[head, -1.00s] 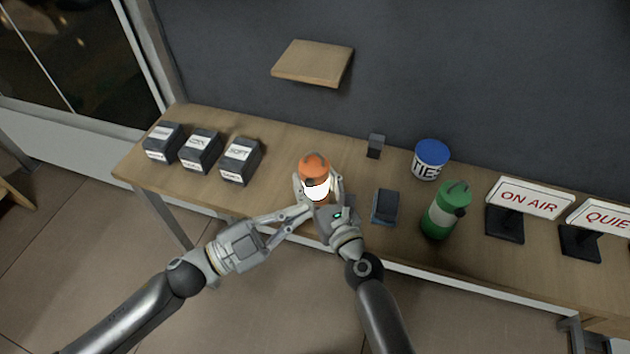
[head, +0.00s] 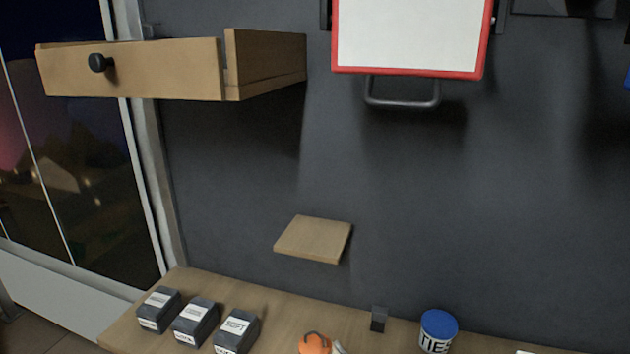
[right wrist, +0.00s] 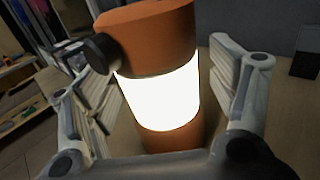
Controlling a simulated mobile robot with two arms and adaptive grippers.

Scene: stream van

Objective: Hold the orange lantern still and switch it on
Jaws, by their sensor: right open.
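The orange lantern (right wrist: 155,32) stands between the fingers of my right gripper (right wrist: 160,88) in the right wrist view. Its middle band glows bright white, and a black knob (right wrist: 100,53) sticks out from its upper left side. The right gripper is open, with a finger on each side of the lantern; the right finger looks apart from it. My left gripper is not in view.
Several dark labelled boxes (head: 197,322) stand left on the wooden table (head: 275,312). A small dark block (head: 379,318) and a blue-lidded tin (head: 437,332) stand to the right. A wooden shelf (head: 314,239), an open drawer (head: 135,68) and a red-framed whiteboard (head: 408,35) are above.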

